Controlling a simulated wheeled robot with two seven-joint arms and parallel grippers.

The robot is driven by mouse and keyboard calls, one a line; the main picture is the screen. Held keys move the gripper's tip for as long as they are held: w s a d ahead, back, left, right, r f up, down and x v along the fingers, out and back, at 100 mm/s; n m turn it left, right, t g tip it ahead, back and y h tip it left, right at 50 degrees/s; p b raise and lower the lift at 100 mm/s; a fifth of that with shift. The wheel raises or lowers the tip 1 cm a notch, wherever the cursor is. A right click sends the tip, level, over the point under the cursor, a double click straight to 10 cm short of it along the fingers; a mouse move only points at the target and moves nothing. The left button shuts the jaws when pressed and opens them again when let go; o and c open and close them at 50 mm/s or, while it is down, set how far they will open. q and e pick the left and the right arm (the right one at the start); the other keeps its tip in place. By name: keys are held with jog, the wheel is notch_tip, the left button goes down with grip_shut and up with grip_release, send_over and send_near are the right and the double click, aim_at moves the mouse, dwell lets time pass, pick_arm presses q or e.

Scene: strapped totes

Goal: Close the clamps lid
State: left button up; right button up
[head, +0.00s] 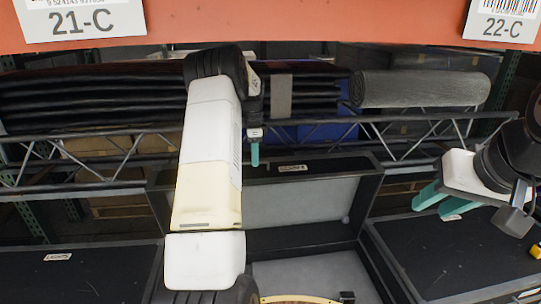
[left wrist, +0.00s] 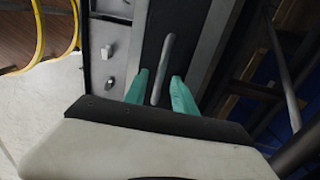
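An open tote stands in the middle of the head view, its black-rimmed lid (head: 300,203) with a grey inner face raised at the back. A small label (head: 292,168) is on the lid's upper edge; I cannot read it. My left gripper (head: 254,155) points down near the lid's top edge. In the left wrist view, its teal fingers (left wrist: 159,76) are apart, with a grey bar (left wrist: 166,55) between them in the picture; I cannot tell whether they touch it. My right gripper (head: 440,202) is open and empty above the right tote. My left arm hides part of the open tote.
Closed black totes stand left (head: 75,278) and right (head: 455,250) of the open one. Behind is a metal truss rail (head: 400,140) with a rolled grey mat (head: 420,89) above it. An orange shelf beam (head: 300,20) crosses the top.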

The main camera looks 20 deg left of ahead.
pick_arm(q)
grip_shut()
dwell(1.4)
